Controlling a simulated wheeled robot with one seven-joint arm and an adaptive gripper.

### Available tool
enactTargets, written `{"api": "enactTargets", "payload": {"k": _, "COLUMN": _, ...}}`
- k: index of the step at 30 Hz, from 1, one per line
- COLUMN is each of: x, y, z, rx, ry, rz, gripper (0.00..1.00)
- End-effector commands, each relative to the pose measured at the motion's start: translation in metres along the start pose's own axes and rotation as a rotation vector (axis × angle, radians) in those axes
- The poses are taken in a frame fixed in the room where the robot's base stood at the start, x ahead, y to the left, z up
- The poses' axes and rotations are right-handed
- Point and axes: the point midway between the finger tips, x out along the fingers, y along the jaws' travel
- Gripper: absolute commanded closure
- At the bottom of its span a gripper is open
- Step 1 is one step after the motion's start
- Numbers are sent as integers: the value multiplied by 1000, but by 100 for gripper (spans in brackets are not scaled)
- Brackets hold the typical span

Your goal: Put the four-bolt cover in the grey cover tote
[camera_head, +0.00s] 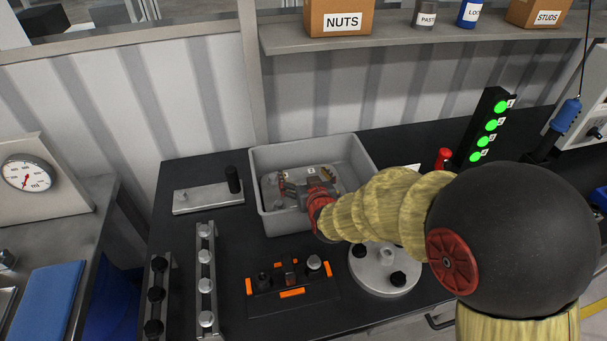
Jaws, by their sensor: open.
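The grey cover tote (364,158) stands on the dark bench, in the middle of the view. A grey metal cover (321,172) with small brownish parts and a white label lies inside it; I take it for the four-bolt cover, though its bolts are too small to count. My gripper (287,188) reaches into the tote from the right and is open at the cover. The wrist and fingers hide part of the cover and of the tote's near right side. I cannot tell whether the fingertips touch the cover.
A flat plate with a black post (207,196) lies left of the tote. A black fixture with orange corners (290,288) and a round metal disc with black knobs (384,270) are in front. Two bolt rails (205,280) stand front left. A green-lit tower (485,130) stands right.

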Motion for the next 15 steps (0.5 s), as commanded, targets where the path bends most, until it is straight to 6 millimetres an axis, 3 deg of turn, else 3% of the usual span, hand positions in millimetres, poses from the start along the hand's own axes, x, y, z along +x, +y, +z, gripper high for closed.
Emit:
{"api": "enactTargets", "payload": {"k": 1, "x": -3, "y": 1, "z": 14, "rx": 3, "ry": -34, "rz": 1, "gripper": 15}}
{"api": "enactTargets", "payload": {"k": 3, "x": -6, "y": 1, "z": 7, "rx": 3, "ry": -33, "rz": 1, "gripper": 15}}
{"api": "enactTargets", "payload": {"k": 15, "x": -88, "y": 0, "z": -2, "rx": 0, "ry": -14, "rz": 0, "gripper": 15}}
